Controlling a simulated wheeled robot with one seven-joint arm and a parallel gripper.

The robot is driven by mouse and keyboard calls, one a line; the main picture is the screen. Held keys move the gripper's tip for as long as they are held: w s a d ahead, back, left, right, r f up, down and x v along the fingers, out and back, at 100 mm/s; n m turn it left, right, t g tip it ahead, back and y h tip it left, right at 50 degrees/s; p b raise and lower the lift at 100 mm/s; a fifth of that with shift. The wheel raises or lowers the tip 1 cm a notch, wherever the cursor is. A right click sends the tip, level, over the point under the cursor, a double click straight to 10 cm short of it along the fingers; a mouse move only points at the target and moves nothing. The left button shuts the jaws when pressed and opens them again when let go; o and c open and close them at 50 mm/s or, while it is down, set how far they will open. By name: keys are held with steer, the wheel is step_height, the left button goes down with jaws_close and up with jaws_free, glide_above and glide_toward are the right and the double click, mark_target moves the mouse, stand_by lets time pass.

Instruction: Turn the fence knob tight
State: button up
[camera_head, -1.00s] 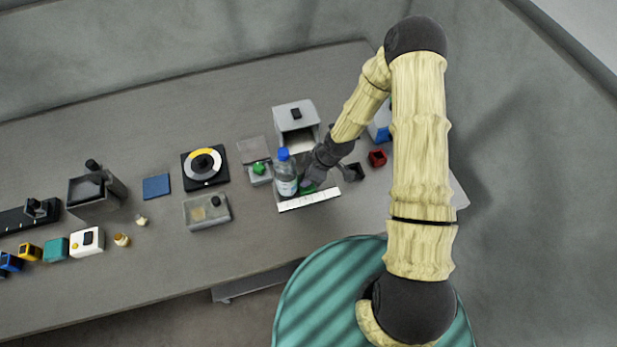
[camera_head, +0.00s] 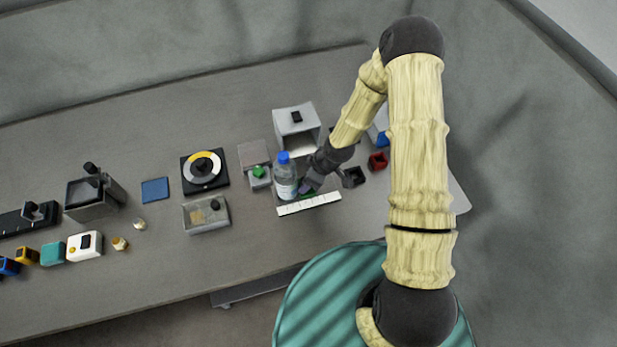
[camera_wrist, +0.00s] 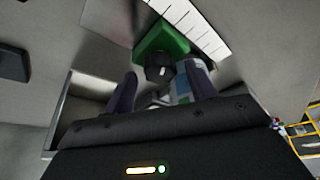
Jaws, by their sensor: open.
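The fence is a green block (camera_wrist: 160,38) beside a white ruled scale (camera_wrist: 196,30), seen at the top of the wrist view. Its dark round knob (camera_wrist: 158,70) with a small pale mark faces me, between my fingertips. My gripper (camera_wrist: 162,82) is open, one finger on each side of the knob; I cannot tell whether either finger touches it. In the head view my gripper (camera_head: 308,186) is low over the scale (camera_head: 308,204), beside the clear bottle, and largely hides the fence and knob.
A blue-capped bottle (camera_head: 285,178) stands close left of my gripper. A grey box-shaped machine (camera_head: 297,122) is behind, and red (camera_head: 378,161) and black (camera_head: 353,176) holders are to the right. A shallow tray (camera_head: 206,215) lies left.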

steer(key=v, duration=1.7)
steer(key=shift+b, duration=0.45)
steer(key=shift+d+r, duration=0.1)
steer(key=shift+r, duration=0.05)
steer(key=shift+c, duration=0.2)
